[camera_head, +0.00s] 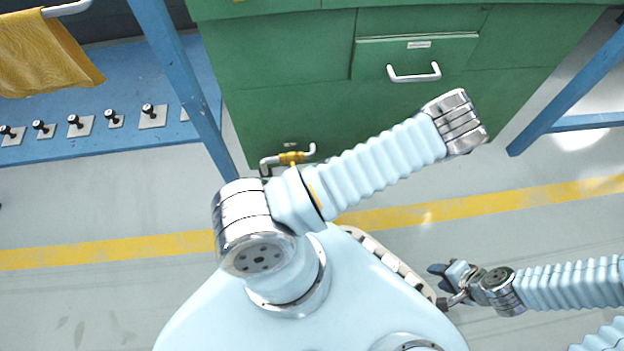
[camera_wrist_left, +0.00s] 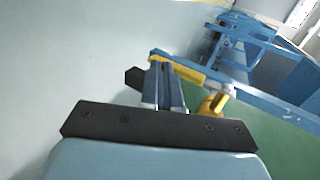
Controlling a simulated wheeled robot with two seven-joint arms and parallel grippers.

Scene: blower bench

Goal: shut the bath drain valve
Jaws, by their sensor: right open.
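The bath drain valve shows in the head view as a brass body (camera_head: 292,157) on a grey pipe at the foot of the green bath cabinet (camera_head: 290,100). My left arm partly covers that area. In the left wrist view I see the brass valve (camera_wrist_left: 213,103) and its long yellow lever (camera_wrist_left: 182,70). My left gripper (camera_wrist_left: 162,66) has its fingers close together, with the tips at the lever. I cannot tell whether they touch it. The left gripper is hidden in the head view. My right gripper (camera_head: 440,285) is open and empty, low at the right, far from the valve.
Blue frame legs (camera_head: 185,85) stand left of the cabinet, with a blue shelf (camera_head: 60,140) holding several black-knobbed pieces. An orange cloth (camera_head: 45,55) hangs at upper left. A drawer with a white handle (camera_head: 414,76) is on the cabinet front. The floor around the yellow line (camera_head: 510,200) is clear.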

